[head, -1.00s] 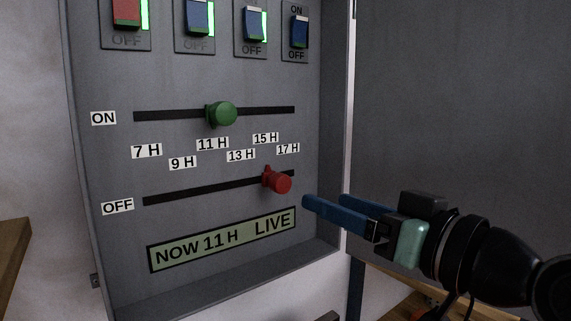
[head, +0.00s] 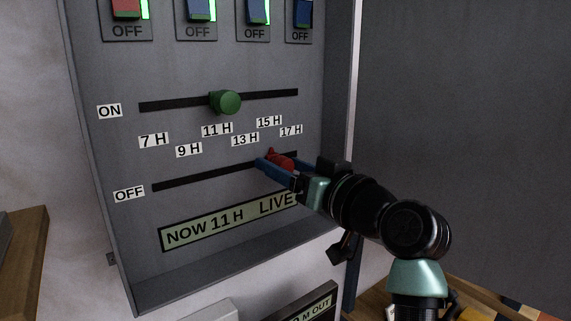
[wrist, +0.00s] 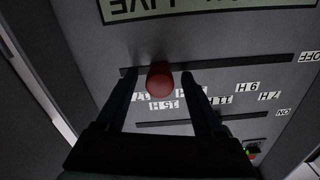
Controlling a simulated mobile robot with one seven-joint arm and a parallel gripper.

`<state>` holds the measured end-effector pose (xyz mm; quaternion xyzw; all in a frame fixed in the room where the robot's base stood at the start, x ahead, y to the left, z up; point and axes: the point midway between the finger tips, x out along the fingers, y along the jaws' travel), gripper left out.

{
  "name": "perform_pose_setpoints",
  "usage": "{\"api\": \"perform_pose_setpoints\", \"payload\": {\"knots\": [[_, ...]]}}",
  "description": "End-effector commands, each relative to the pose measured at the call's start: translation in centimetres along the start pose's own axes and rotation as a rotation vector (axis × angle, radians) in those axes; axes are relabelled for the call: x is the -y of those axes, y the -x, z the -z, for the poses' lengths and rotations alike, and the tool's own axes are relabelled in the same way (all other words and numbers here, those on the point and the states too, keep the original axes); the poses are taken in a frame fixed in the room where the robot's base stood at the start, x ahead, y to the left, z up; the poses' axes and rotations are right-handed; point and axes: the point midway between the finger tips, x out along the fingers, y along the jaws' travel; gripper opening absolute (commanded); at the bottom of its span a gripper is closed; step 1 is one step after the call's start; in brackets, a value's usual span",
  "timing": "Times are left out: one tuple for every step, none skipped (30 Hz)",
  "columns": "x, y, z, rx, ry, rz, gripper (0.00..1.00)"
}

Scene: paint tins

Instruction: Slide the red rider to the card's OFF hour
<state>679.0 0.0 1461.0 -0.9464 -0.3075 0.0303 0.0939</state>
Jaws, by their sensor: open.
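The red rider (head: 281,160) sits on the lower OFF slot (head: 205,178), near its right end, around the 15 H to 17 H labels. In the wrist view, the red rider (wrist: 160,80) lies between the two blue fingers of my gripper (wrist: 159,82), with a gap on each side. My gripper (head: 277,167) is open around the rider at the panel. The green rider (head: 225,102) is on the upper ON slot (head: 180,103), near 11 H. No card showing an OFF hour can be made out.
A display (head: 215,226) below the slots reads NOW 11 H LIVE. Several rocker switches (head: 200,10) line the panel's top. A dark sign (head: 305,310), partly cut off, and a grey box (head: 208,312) are below. The cabinet's raised edge (head: 345,120) is at right.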

Motion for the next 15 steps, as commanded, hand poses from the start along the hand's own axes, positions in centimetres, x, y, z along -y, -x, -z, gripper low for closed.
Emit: {"api": "perform_pose_setpoints", "payload": {"knots": [[0.00,0.02,0.01,0.000,0.000,0.000,0.69],[0.00,0.02,0.01,0.000,0.000,0.000,0.64],[-0.01,0.03,0.01,0.000,0.000,0.000,0.57],[-0.01,0.03,0.01,0.000,0.000,0.000,0.51],[-0.01,0.04,0.01,0.000,0.000,0.000,0.46],[-0.01,0.04,0.02,0.000,0.000,0.000,0.39],[-0.01,0.04,0.01,0.000,0.000,0.000,0.33],[-0.01,0.05,0.02,0.000,0.000,0.000,0.28],[-0.01,0.05,0.02,0.000,0.000,0.000,0.21],[-0.01,0.05,0.02,0.000,0.000,0.000,0.15],[-0.01,0.05,0.02,0.000,0.000,0.000,0.10],[-0.01,0.06,0.02,0.000,0.000,0.000,0.03],[-0.01,0.06,0.02,0.000,0.000,0.000,0.00],[-0.01,0.06,0.02,0.000,0.000,0.000,0.00],[-0.02,0.06,0.02,0.000,0.000,0.000,0.00]]}}
